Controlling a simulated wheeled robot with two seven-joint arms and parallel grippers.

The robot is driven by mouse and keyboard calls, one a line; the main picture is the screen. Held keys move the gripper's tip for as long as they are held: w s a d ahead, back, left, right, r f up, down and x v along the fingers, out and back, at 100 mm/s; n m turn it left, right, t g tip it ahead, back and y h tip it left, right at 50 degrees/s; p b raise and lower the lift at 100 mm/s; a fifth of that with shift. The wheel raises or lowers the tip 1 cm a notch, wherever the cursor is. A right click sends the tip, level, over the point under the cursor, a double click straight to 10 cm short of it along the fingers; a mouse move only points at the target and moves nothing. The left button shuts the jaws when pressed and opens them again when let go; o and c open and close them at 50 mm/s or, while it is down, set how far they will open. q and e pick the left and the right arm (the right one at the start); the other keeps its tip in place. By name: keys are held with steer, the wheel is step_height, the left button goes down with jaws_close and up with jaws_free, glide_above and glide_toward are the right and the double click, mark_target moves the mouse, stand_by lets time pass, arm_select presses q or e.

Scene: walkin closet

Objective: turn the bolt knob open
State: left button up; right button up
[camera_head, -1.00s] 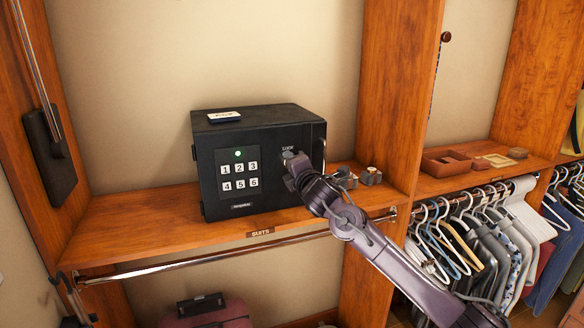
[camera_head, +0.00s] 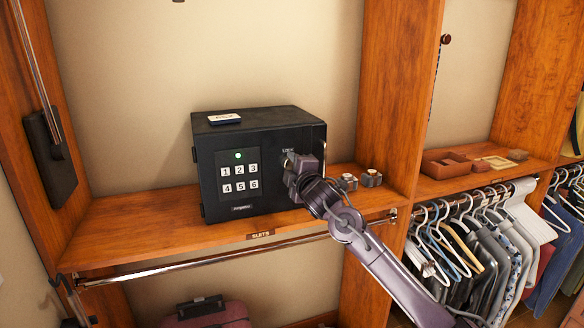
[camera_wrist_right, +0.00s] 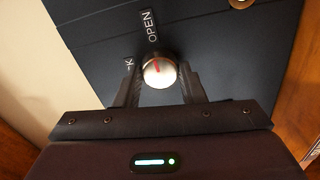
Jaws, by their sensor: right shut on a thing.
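A black safe (camera_head: 265,145) stands on the wooden shelf, with a number keypad (camera_head: 240,176) and a lit green light on its front. The silver bolt knob (camera_wrist_right: 160,73) is on the front's right side. Its red mark points up and slightly left, roughly towards the OPEN label (camera_wrist_right: 152,26). Part of the other label, ending in K, shows to the knob's left. My right gripper (camera_head: 292,165) is shut on the knob, with a finger on either side of it in the right wrist view (camera_wrist_right: 160,84). In the head view the gripper hides the knob. My left gripper is not in view.
A small card-like item (camera_head: 224,118) lies on top of the safe. Two small metallic items (camera_head: 371,178) sit on the shelf (camera_head: 130,226) to its right. A wooden upright (camera_head: 398,90) stands further right, and a clothes rail (camera_head: 200,261) runs below the shelf.

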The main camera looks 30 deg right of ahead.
steer(key=o, duration=1)
steer(key=shift+s+f, duration=0.15)
steer(key=shift+s, duration=0.15)
steer(key=b+v, duration=0.2)
steer(key=v, duration=0.5)
steer(key=shift+s+b, duration=0.1)
steer(key=shift+b, duration=0.25)
